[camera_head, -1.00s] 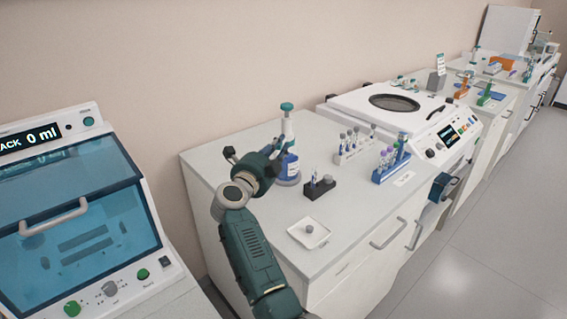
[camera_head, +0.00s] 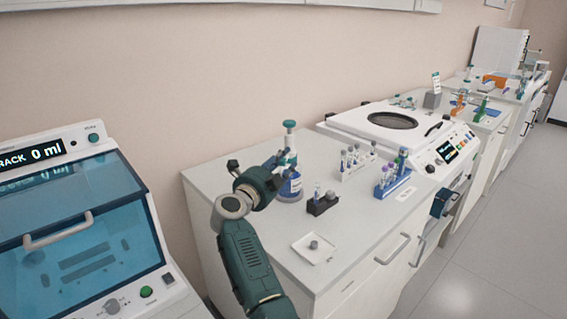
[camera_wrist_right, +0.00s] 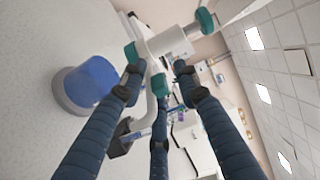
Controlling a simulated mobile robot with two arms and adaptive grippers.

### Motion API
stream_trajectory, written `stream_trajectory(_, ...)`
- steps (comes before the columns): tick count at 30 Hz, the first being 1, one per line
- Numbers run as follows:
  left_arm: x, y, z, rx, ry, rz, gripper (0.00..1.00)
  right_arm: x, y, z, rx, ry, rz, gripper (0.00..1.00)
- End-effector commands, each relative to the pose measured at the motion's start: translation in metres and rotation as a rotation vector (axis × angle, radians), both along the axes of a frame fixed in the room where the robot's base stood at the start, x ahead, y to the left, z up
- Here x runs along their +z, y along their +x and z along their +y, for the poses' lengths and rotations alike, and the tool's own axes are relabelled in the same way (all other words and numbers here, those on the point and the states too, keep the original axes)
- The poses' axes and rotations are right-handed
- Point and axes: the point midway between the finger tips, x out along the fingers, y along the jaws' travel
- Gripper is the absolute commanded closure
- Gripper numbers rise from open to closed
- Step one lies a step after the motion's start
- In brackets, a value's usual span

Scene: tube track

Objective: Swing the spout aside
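In the right wrist view the blue bottle (camera_wrist_right: 92,82) is at the left. The white dispenser head (camera_wrist_right: 170,43) with teal ends is at the top, and a thin white spout tube (camera_wrist_right: 150,108) runs down from it. My right gripper (camera_head: 262,168) is beside the bottle. Its fingers (camera_wrist_right: 157,76) are spread around the spout area; I cannot tell whether any touches it. My left gripper is out of view.
A small black tube rack (camera_head: 322,205) and a white dish (camera_head: 313,249) are near the bottle. White (camera_head: 356,165) and blue (camera_head: 392,183) tube racks and a white machine (camera_head: 345,122) stand to the right. A blue-windowed cabinet (camera_head: 80,240) is at the left.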

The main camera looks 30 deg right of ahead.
Motion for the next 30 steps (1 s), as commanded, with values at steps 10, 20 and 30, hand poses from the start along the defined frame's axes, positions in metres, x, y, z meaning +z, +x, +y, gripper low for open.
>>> stream_trajectory(10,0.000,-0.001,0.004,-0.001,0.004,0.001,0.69,0.035,0.000,0.001,0.002,0.004,-0.005,0.69)
stream_trajectory(20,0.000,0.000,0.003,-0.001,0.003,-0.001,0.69,0.090,0.000,-0.001,-0.001,0.003,-0.003,0.69)
stream_trajectory(30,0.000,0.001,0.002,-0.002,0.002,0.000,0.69,0.100,0.000,-0.002,-0.001,0.001,0.001,0.69)
